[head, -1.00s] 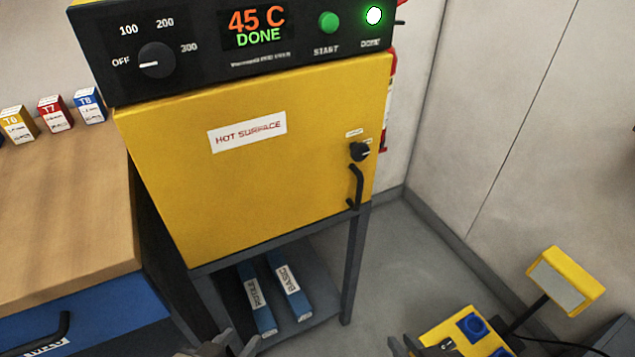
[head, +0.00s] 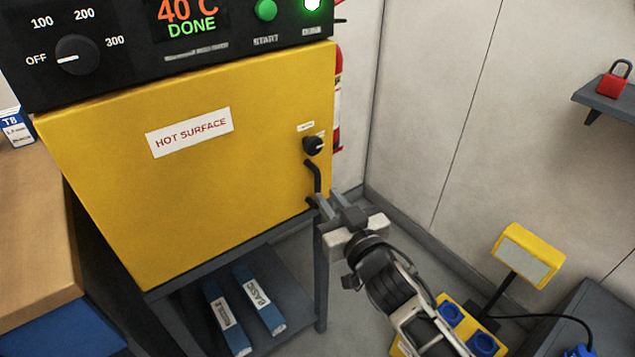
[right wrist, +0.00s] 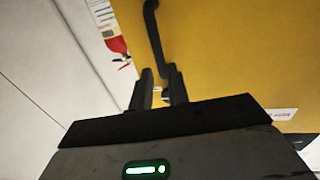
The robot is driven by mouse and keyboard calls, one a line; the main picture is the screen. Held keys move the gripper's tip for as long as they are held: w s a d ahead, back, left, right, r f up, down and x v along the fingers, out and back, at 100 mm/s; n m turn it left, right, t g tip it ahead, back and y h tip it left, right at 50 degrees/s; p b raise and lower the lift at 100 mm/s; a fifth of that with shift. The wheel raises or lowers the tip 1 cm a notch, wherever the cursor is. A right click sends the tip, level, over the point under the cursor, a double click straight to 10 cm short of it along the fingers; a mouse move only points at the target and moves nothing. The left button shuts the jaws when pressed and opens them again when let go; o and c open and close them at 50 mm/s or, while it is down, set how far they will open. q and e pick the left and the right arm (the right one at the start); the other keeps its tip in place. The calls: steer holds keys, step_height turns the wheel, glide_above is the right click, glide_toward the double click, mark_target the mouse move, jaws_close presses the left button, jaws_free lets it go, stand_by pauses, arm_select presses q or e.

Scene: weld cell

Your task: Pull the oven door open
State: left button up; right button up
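The yellow oven door (head: 200,200) is closed, flush under the black control panel, with a "HOT SURFACE" label. Its black handle (head: 317,178) is on the door's right side, below a small black knob (head: 313,145). My right gripper (head: 325,204) is at the lower end of the handle, its fingers pointing at the door. In the right wrist view the fingers (right wrist: 161,88) are apart, and the handle (right wrist: 156,40) runs down to their tips. I cannot tell whether they touch it. My left gripper is not in view.
The control panel (head: 130,55) reads 40 C DONE. A wooden bench (head: 35,230) stands on the left. A yellow box with blue sockets (head: 450,315) is at lower right. A wall is behind, right of the oven.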

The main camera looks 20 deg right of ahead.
mark_target(319, 186)
steer(key=w, duration=0.4)
steer(key=w+a, duration=0.1)
steer(key=shift+w, duration=0.4)
jaws_close()
steer(key=shift+s, duration=0.15)
